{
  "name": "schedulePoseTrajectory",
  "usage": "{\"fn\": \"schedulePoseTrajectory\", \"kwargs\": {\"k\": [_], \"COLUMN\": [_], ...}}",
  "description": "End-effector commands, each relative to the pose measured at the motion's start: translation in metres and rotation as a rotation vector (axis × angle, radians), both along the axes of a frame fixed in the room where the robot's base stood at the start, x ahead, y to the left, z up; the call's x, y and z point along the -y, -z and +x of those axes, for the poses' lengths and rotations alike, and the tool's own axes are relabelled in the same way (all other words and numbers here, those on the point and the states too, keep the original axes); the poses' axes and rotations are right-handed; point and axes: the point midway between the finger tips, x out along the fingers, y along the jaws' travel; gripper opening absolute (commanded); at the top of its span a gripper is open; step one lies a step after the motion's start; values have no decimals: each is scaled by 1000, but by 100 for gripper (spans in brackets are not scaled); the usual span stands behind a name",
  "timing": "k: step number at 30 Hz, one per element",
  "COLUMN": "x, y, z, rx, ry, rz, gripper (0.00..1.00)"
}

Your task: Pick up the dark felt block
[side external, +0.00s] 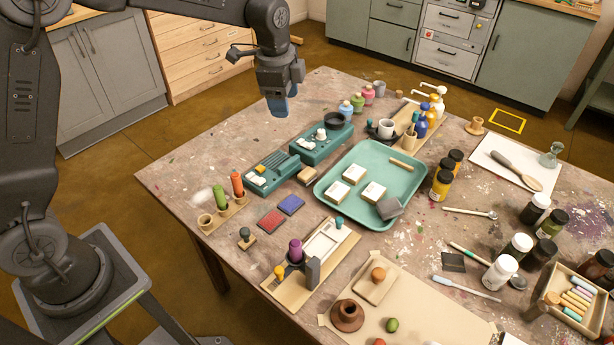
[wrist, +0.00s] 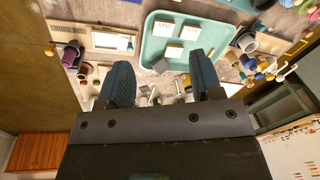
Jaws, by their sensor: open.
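A dark grey block (side external: 390,208) that looks like the felt block lies tilted at the near right corner of the teal tray (side external: 335,200). In the wrist view the dark block (wrist: 161,66) shows at the tray's edge, in the gap between my fingers. My gripper (side external: 280,104) hangs high above the far left part of the table, well away from the block. In the wrist view its two blue fingers (wrist: 162,78) are apart with nothing held between them. Another dark grey block (side external: 313,272) stands upright on a wooden board.
Several pale labelled blocks (side external: 353,174) and a wooden stick (side external: 402,163) lie in the tray. Teal devices (side external: 320,143) stand left of it. Yellow-labelled jars (side external: 441,184) stand close to its right side. A white cup (side external: 386,128) and bottles (side external: 420,124) stand behind it.

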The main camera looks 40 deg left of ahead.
Motion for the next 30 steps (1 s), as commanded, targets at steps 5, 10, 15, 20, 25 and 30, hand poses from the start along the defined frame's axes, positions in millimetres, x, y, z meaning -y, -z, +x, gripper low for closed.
{"fn": "schedulePoseTrajectory", "kwargs": {"k": [5, 10, 15, 20, 25, 30], "x": [1, 2, 2, 2, 2, 2], "y": [69, 115, 135, 159, 192, 213], "z": [47, 68, 74, 74, 74, 74], "rx": [-82, -126, -142, -146, -145, -142], "ry": [237, 393, 453, 457, 456, 455], "rz": [25, 32, 33, 33, 33, 33], "gripper": [60, 60, 60, 60, 60, 60]}}
